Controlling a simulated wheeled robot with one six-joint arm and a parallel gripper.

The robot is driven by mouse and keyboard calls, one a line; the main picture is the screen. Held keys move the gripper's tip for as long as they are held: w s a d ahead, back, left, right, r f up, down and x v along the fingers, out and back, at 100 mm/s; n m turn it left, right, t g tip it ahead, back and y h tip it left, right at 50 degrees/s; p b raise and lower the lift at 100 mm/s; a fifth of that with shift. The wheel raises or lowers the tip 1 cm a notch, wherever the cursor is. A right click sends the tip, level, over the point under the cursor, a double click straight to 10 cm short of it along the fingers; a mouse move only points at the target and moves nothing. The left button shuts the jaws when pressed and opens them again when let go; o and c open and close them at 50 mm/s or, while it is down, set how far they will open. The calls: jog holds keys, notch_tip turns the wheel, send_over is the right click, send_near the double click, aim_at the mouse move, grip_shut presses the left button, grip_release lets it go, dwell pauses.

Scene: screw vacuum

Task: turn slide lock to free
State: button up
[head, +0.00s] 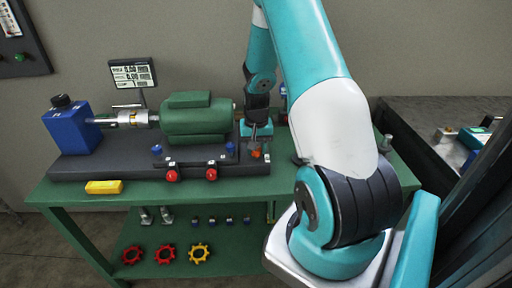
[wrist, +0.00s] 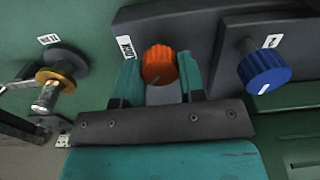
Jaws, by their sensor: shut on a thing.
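The slide lock is an orange knob (wrist: 158,63) with a dark pointer line on it, beside a white plate marked "LOCK" (wrist: 125,47) in the wrist view. My gripper (wrist: 159,72) has one teal finger on each side of the knob and is shut on it. In the head view my gripper (head: 256,138) reaches down at the right end of the dark machine base, with the orange knob (head: 256,154) just below it. The knob's exact setting is hard to read.
A blue knob (wrist: 264,68) stands right of my gripper in the wrist view, and a brass-collared fitting (wrist: 55,80) stands left. A green motor (head: 197,118), a blue block (head: 72,127) and red knobs (head: 172,175) are on the base. A yellow block (head: 104,187) lies at the green bench's front.

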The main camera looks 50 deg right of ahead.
jog(key=n, duration=0.4)
jog(key=shift+n, duration=2.2)
jog(key=o, duration=0.9)
jog(key=shift+o, duration=0.2)
notch_tip(320, 180, up, 17)
jog(key=shift+r+b, duration=0.2)
jog(key=shift+b, duration=0.15)
